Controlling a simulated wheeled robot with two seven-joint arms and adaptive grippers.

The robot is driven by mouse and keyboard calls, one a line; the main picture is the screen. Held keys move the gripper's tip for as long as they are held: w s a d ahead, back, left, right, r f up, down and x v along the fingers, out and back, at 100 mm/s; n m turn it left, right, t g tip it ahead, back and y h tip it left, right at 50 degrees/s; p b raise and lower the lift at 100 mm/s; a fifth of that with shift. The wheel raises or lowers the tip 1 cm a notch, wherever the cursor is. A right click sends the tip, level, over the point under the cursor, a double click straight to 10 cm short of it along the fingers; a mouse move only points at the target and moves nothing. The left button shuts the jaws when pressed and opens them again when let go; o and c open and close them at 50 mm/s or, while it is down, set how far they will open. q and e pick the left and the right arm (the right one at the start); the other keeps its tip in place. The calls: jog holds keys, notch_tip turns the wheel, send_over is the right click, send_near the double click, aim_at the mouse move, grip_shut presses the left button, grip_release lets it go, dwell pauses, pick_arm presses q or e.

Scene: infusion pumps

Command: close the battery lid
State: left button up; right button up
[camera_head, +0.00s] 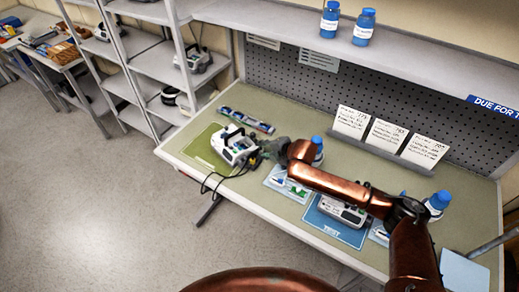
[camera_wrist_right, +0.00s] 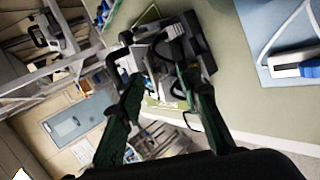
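A white infusion pump (camera_head: 236,146) with a carry handle stands on the green mat at the left part of the bench. In the wrist view the pump (camera_wrist_right: 165,68) shows dark and tilted beyond the fingertips. I cannot clearly make out its battery lid. My right gripper (camera_head: 260,154) is at the pump's right side, close to it. In the wrist view its two fingers (camera_wrist_right: 160,80) are spread apart, with part of the pump seen between them. I cannot tell whether a finger touches it. My left gripper is not in view.
A cable (camera_head: 207,184) loops at the bench's front edge. A second pump sits on the blue mat (camera_head: 338,229) below my right arm. Blue-capped bottles (camera_head: 437,203), label cards (camera_head: 385,135) and a long tray (camera_head: 246,120) are around. A shelf rack (camera_head: 155,65) stands at left.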

jog(key=shift+x, duration=1.2)
jog(key=shift+w+a+f, duration=0.1)
jog(key=shift+w+f, duration=0.05)
jog(key=shift+c, duration=0.4)
jog(key=shift+f, duration=0.1)
grip_shut()
